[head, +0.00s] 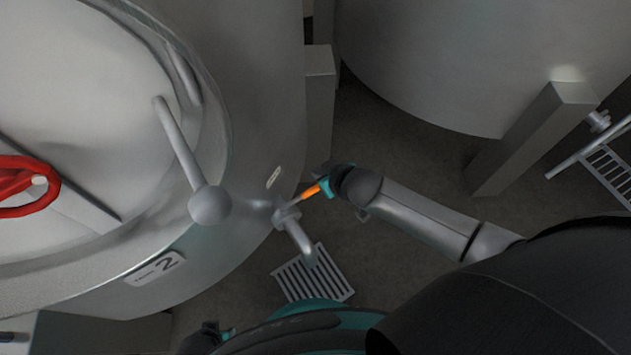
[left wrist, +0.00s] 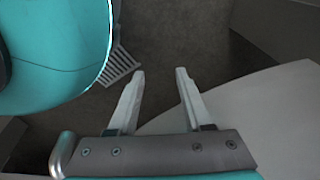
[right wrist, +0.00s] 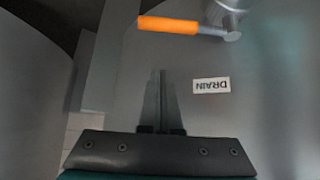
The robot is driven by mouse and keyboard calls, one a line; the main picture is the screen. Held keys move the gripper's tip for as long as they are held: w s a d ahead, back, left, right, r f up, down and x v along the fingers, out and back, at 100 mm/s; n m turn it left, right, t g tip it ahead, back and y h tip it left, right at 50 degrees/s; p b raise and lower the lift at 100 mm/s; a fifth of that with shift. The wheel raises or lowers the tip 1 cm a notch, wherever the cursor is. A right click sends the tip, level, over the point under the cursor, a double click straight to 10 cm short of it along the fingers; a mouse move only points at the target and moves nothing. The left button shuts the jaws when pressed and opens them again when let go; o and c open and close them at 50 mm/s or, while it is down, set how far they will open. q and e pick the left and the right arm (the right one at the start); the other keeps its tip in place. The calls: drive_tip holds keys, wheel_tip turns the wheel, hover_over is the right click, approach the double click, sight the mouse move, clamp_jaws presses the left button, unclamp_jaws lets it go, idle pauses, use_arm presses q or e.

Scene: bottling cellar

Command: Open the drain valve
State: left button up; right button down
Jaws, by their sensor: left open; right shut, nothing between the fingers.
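The drain valve (head: 287,215) sticks out low from the side of the steel tank, with a spout pointing down. Its orange lever handle (head: 311,191) points out sideways, toward the right in the head view. In the right wrist view, the orange handle (right wrist: 168,25) and part of the valve body (right wrist: 222,17) lie past the fingertips. My right gripper (right wrist: 159,72) is shut and empty, close to the lever; I cannot tell whether it touches. My left gripper (left wrist: 160,73) is open and empty, away from the valve, above the floor.
A "DRAIN" label (right wrist: 211,86) is on the tank wall (head: 262,90) beside the valve. A floor grate (head: 313,275) lies below the spout. A red handwheel (head: 45,186) and a ball-ended bar (head: 209,204) are on the tank top. A second tank (head: 470,60) stands behind right.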

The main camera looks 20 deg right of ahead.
sight(316, 186)
drive_tip(key=shift+b+x, duration=0.7)
drive_tip(key=shift+x, duration=0.6)
drive_tip(key=shift+f+b, duration=2.05)
drive_tip(key=shift+f, duration=0.35)
use_arm(q)
drive_tip(key=w+d+r, duration=0.4)
drive_tip(key=w+r, duration=0.2)
drive_tip(key=r, duration=0.3)
drive_tip(key=shift+w+d+r+t, duration=0.15)
drive_tip(key=shift+w+d+t, duration=0.15)
use_arm(e)
drive_tip(key=shift+s, duration=0.1)
drive_tip(key=shift+s, duration=0.15)
drive_tip(key=shift+s+m+h+p, duration=0.2)
drive_tip(key=shift+m+h+p, duration=0.1)
use_arm(q)
drive_tip(key=shift+s+a+f, duration=0.1)
drive_tip(key=shift+s+f, duration=0.3)
drive_tip(key=shift+f, duration=0.25)
use_arm(e)
drive_tip(key=shift+s+d, duration=0.1)
drive_tip(key=shift+s, duration=0.05)
